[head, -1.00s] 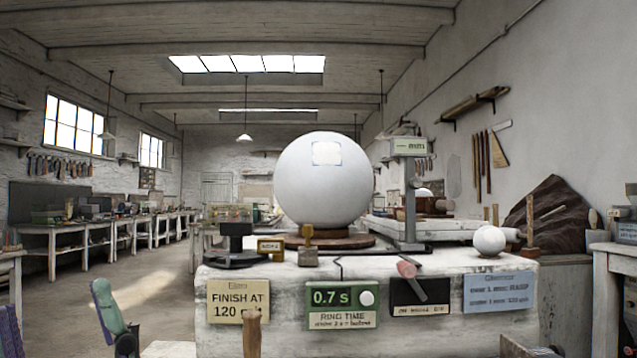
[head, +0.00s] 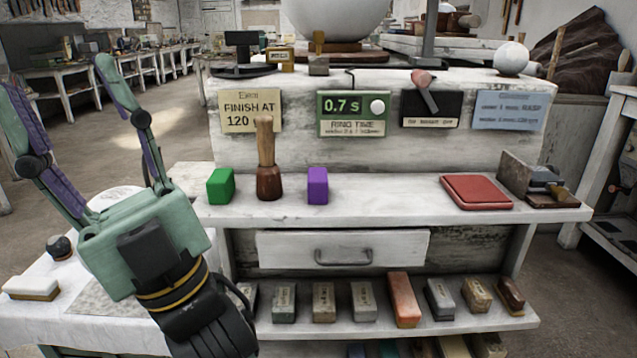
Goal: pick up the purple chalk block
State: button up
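The purple chalk block (head: 317,186) stands upright on the narrow white shelf (head: 400,207) at the front of the workbench. A green block (head: 221,186) stands on the same shelf to the left. A wooden-handled mallet (head: 268,170) stands between the two blocks. My gripper (head: 62,75) is at the left of the head view, pointing up, with its two green and purple fingers spread wide apart and nothing between them. It is left of the blocks and apart from them.
A red pad (head: 476,192) and a metal vise-like tool (head: 537,180) sit at the shelf's right. A closed drawer (head: 343,248) is below, above a lower shelf with several blocks. A white table (head: 105,325) with a brush (head: 30,288) is at left.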

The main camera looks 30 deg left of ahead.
aim_at(317, 177)
jog(key=k+j+z, duration=0.15)
jog(key=j, duration=0.3)
jog(key=k+j+z, duration=0.2)
jog(key=j, duration=0.25)
jog(key=k+j+z, duration=0.15)
jog(key=j, duration=0.3)
jog(key=k+j+z, duration=0.2)
jog(key=j, duration=0.2)
jog(key=i+j, duration=0.15)
jog(key=i, duration=0.3)
jog(key=i+j, duration=0.2)
jog(key=i, duration=0.25)
